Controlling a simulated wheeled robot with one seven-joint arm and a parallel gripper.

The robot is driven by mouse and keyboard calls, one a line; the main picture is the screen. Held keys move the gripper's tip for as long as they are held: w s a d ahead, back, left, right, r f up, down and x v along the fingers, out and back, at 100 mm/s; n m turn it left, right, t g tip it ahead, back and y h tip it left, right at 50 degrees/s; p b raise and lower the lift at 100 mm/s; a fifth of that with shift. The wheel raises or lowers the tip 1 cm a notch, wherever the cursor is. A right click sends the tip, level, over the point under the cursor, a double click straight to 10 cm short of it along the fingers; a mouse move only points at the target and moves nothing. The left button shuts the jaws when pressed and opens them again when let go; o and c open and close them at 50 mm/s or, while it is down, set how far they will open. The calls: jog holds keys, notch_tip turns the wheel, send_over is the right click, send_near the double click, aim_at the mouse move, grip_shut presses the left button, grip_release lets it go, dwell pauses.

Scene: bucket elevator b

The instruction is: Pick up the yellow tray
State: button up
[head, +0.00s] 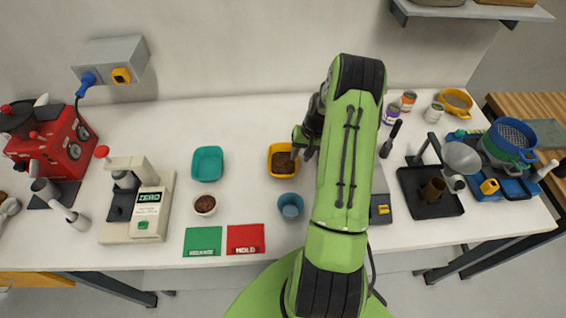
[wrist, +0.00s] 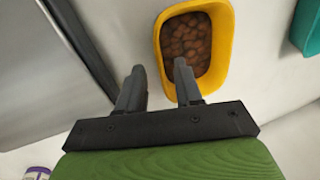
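The yellow tray (head: 283,173) stands on the white table near its middle and holds brown beans or similar pieces. In the wrist view the yellow tray (wrist: 222,68) is seen from above, with its near wall by my gripper. My gripper (wrist: 160,73) is open, with one finger over or at the tray's rim and the other outside it. I cannot tell whether either finger touches the tray. In the head view my gripper (head: 303,145) is beside the tray's upper right, partly hidden by my green arm.
A teal tray (head: 207,164) stands left of the yellow tray. A bowl of brown contents (head: 205,204), a blue cup (head: 290,206), a green card (head: 202,241) and a red card (head: 245,238) lie in front. A scale-like machine (head: 140,205) stands left. The wall is behind.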

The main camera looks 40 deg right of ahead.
aim_at(297, 161)
jog(key=x, duration=0.4)
jog(key=shift+w+f, duration=0.1)
grip_shut()
dwell(1.2)
